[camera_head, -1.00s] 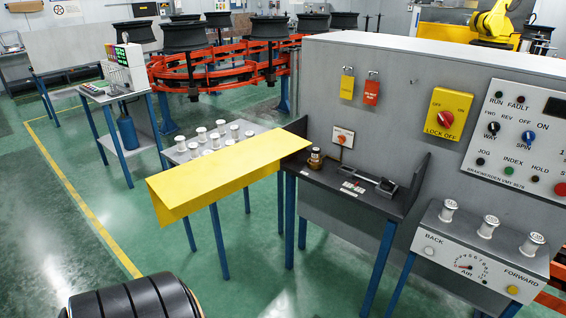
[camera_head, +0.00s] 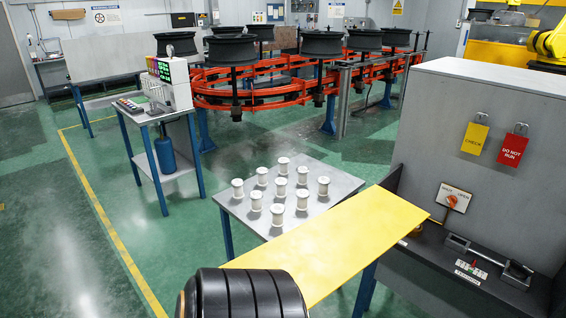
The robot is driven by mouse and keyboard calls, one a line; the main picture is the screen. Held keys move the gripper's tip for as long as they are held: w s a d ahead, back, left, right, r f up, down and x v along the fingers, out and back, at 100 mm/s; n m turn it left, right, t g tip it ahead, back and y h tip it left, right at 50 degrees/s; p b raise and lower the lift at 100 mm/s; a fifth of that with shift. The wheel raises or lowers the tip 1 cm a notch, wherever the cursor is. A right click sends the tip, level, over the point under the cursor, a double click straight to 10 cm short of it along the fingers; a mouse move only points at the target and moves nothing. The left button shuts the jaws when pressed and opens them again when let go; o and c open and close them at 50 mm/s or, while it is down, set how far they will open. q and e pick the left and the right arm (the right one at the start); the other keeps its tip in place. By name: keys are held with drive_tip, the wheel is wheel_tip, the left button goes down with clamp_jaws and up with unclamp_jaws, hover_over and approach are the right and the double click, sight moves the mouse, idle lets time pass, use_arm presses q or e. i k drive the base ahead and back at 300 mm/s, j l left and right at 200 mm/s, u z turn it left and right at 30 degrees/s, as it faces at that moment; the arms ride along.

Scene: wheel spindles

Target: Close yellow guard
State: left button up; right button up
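The yellow guard (camera_head: 345,240) is a flat yellow panel. It reaches from the front edge of the spindle table to the dark bench at the right. Its near left corner is hidden behind a black ribbed rounded part, probably of my own arm, at the bottom of the view. No gripper fingers show, so I cannot see what either gripper holds.
A grey table (camera_head: 236,212) with several white spindles (camera_head: 281,165) stands behind the guard. A dark bench (camera_head: 425,246) and a grey cabinet (camera_head: 440,130) are at the right. An orange conveyor (camera_head: 270,98) is behind. Green floor (camera_head: 60,230) is clear at left.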

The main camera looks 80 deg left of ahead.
sight(323, 254)
drive_tip(key=k+j, duration=0.1)
drive_tip(key=j, duration=0.45)
drive_tip(key=k+j, duration=0.1)
drive_tip(key=j, duration=0.45)
drive_tip(key=k+j, duration=0.1)
drive_tip(key=j, duration=0.5)
drive_tip(key=k+j, duration=0.1)
drive_tip(key=j, duration=0.45)
drive_tip(key=k+j, duration=0.15)
drive_tip(key=j, duration=0.4)
drive_tip(key=k+j, duration=0.1)
drive_tip(key=j, duration=0.45)
